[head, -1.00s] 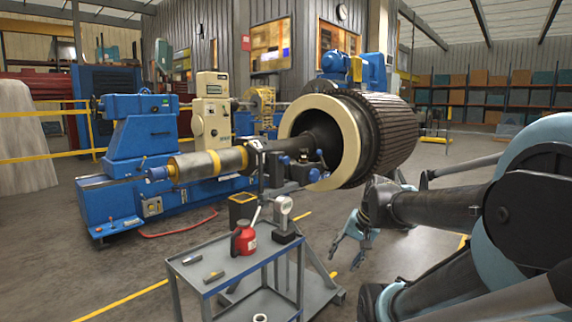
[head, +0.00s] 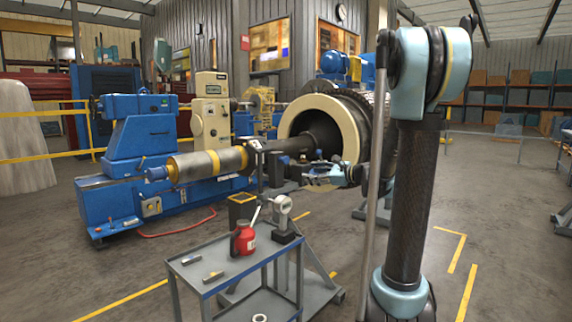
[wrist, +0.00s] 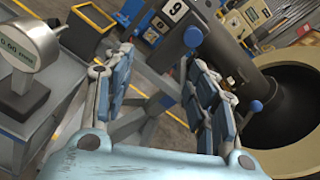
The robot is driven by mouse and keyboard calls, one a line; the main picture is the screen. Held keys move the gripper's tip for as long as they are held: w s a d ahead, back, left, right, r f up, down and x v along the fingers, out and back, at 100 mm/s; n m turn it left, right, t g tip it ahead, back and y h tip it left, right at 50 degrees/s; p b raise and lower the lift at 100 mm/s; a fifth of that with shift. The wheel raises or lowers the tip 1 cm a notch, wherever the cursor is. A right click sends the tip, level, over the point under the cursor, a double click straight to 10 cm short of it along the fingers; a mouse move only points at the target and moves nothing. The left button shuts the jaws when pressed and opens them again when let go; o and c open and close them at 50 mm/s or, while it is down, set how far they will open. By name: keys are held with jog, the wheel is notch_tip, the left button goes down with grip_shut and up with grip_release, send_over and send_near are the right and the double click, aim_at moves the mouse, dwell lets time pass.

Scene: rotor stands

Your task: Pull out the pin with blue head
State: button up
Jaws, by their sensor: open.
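My gripper (wrist: 160,75) is open and empty, with its blue fingers spread apart in the wrist view. In the head view my gripper (head: 328,178) is at the stand beside the rotor shaft, partly blurred into it. I cannot tell which one belongs to the pin. The gripper touches none visibly.
The dark rotor shaft (wrist: 215,45) and the cream ring (wrist: 292,148) are close on the right. Open floor lies to the right.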

aim_at(287, 160)
jog(key=w+a+m, duration=0.1)
jog(key=w+a, duration=0.3)
jog(key=w, duration=0.1)
jog(key=w+a+r+m+t, duration=0.1)
jog(key=w+a, duration=0.3)
jog(key=w, duration=0.1)
jog(key=w+a+m, duration=0.1)
jog(key=w+a, duration=0.3)
jog(key=w, duration=0.1)
jog(key=shift+w+a+r+t+y, duration=0.1)
jog(key=shift+a+r+t+y, duration=0.05)
jog(key=shift+r+t+y, duration=0.2)
jog(key=shift+c, duration=0.2)
